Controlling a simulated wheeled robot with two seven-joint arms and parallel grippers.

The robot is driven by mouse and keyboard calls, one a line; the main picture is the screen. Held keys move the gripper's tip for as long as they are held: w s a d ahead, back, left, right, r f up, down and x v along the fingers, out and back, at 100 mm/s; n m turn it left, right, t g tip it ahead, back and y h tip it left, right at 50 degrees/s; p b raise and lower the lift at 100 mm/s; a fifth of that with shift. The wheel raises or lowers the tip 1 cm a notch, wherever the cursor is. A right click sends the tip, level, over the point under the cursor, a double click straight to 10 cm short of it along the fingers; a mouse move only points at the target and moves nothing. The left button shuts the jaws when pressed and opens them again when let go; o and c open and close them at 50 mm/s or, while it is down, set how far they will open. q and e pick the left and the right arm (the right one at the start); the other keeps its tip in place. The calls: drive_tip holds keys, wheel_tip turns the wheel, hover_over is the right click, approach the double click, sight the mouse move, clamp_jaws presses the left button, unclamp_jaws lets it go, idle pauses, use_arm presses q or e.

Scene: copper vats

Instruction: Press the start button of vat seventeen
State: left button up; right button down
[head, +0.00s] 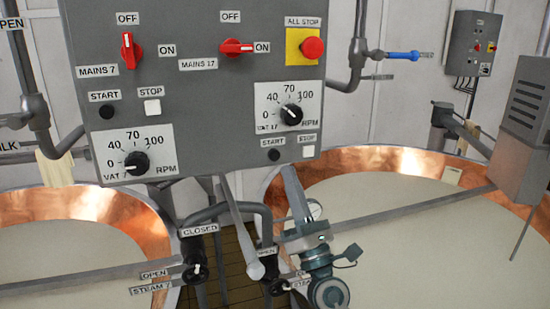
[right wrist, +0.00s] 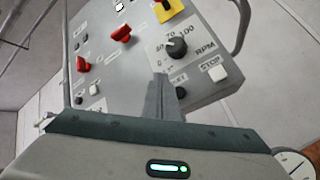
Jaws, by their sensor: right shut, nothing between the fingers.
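The grey control panel (head: 205,80) carries two sets of controls. The vat 17 set has a black start button (head: 274,155), a white stop button (head: 309,151) and an RPM dial (head: 291,114). The red mains 17 switch (head: 236,47) points to ON. My right gripper (head: 289,170) is shut and empty, its fingers pointing up just below the start and stop buttons. In the right wrist view the fingers (right wrist: 162,82) stand beside the black start button (right wrist: 180,92) and cover part of its label. I cannot tell whether they touch the panel. My left gripper is not in view.
The vat 7 start button (head: 107,112) and dial (head: 135,162) are at the panel's left. A red all-stop button (head: 312,47) is at its upper right. Black steam valves (head: 195,272) and pipes are below. Copper vats (head: 400,165) of pale liquid flank the panel.

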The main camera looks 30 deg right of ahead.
sight(274, 155)
drive_tip(key=w+d+b, duration=0.1)
drive_tip(key=w, duration=0.5)
drive_tip(key=shift+d, duration=0.25)
